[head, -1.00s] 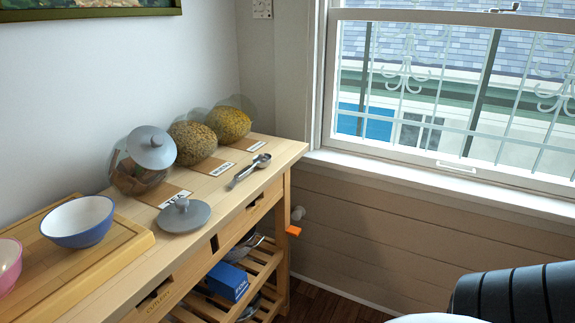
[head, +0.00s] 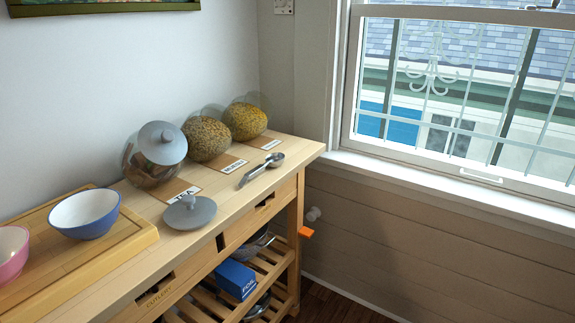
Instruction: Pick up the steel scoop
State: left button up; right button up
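The steel scoop (head: 262,169) lies on the wooden counter top near its far right end, close to the front edge. Its round bowl points to the back right and its handle toward the front left. It lies in front of the label cards and to the right of a loose grey lid. Neither of my grippers shows in the head view.
A grey lid (head: 190,212) lies left of the scoop. Behind stand glass jars, one lidded (head: 155,154), two with speckled yellow-brown contents (head: 207,138). A cutting board (head: 135,238) carries a blue bowl (head: 85,213) and a pink bowl (head: 10,252). A blue box (head: 237,280) sits on the slatted shelf.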

aim_at(272, 161)
jog(key=z, duration=1.3)
jog(key=i, duration=2.4)
jog(key=u, duration=4.1)
